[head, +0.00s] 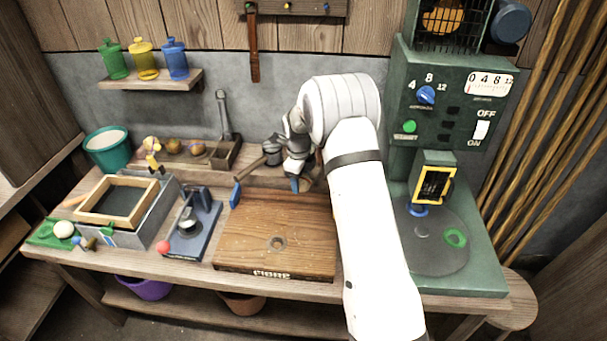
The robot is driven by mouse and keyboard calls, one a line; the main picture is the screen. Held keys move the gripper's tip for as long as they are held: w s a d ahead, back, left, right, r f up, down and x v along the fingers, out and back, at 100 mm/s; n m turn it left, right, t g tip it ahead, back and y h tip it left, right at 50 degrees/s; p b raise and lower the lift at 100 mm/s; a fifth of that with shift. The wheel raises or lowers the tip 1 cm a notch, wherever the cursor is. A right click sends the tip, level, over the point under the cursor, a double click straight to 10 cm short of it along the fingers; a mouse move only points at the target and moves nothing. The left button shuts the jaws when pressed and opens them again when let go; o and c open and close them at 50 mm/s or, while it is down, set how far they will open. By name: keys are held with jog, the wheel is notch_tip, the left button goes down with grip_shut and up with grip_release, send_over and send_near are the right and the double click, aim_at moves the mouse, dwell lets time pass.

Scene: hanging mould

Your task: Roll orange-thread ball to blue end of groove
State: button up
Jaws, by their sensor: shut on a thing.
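My gripper (300,172) is over the back right part of the wooden board, partly hidden by my white arm. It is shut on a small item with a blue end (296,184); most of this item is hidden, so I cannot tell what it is. Brownish balls (172,146) sit in a row at the back left of the bench, well left of my gripper. One more brown ball (197,147) is beside them. The thread colours are too small to tell. I cannot make out the groove or its blue end for certain.
The wooden board (255,222) marked FIBRE has a round hole. A blue-tipped tool (237,194) leans at its back left corner. A wooden frame (118,178), a blue stand (203,225) and a teal pot (106,147) are left. A green machine (450,120) stands right.

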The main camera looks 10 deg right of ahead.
jog(key=f+b, duration=0.1)
jog(key=f, duration=0.1)
jog(key=f+b, duration=0.1)
jog(key=f, duration=0.1)
jog(key=f+b, duration=0.1)
jog(key=f, duration=0.1)
jog(key=shift+d+f, duration=0.25)
jog(key=shift+f+b, duration=0.8)
jog(key=shift+b, duration=0.05)
jog(key=shift+f, duration=0.1)
jog(key=o, duration=1.2)
jog(key=shift+s, duration=0.1)
jog(key=r, duration=0.3)
jog(key=r+b, duration=0.1)
jog(key=r, duration=0.3)
jog(key=shift+s+a+r, duration=0.2)
jog(key=shift+r, duration=0.2)
